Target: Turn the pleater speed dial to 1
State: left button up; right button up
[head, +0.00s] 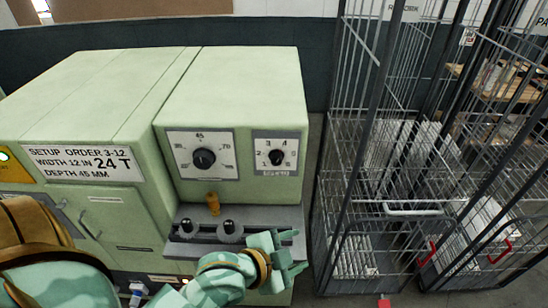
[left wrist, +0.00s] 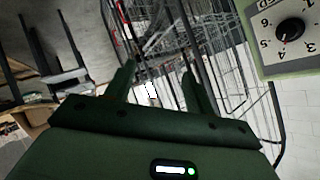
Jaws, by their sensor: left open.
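The pleater machine (head: 235,80) is pale green. On its front right is a small black dial (head: 276,157) on a grey plate numbered around it; the lettering below is too small to read. The same dial (left wrist: 289,31) shows at the upper right of the left wrist view; I cannot tell its setting for sure. My left gripper (head: 297,252) is open and empty, below and slightly right of the dial, clear of it. Its fingers (left wrist: 157,78) point past the machine toward the cages in the left wrist view. My right gripper is not in view.
A larger black dial (head: 204,159) sits left of the small one. Below are a brown knob (head: 213,203) and a ledge with two black-topped rollers (head: 229,228). A setup sign (head: 86,163) is on the left. Wire cages (head: 385,180) stand close on the right.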

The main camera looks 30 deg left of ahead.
pick_arm(q)
jog(key=w+d+r+t+h, duration=0.4)
jog(key=d+r+t, duration=0.1)
jog(key=d+r, duration=0.1)
jog(key=w+a+r+n+t+y, duration=0.2)
jog(key=w+a+n+t+y, duration=0.1)
jog(key=a+n+t, duration=0.15)
jog(key=n+g+y+b, duration=0.1)
jog(key=n+g+y, duration=0.4)
jog(key=n+y, duration=0.7)
send_near(276, 162)
jog(key=shift+m+y, duration=0.65)
jog(key=shift+y, duration=0.05)
jog(key=x, duration=0.9)
jog(key=shift+w+d+f, duration=0.1)
jog(key=shift+w+f, duration=0.3)
jog(key=shift+w, duration=0.05)
jog(key=shift+s, duration=0.1)
jog(key=c, duration=1)
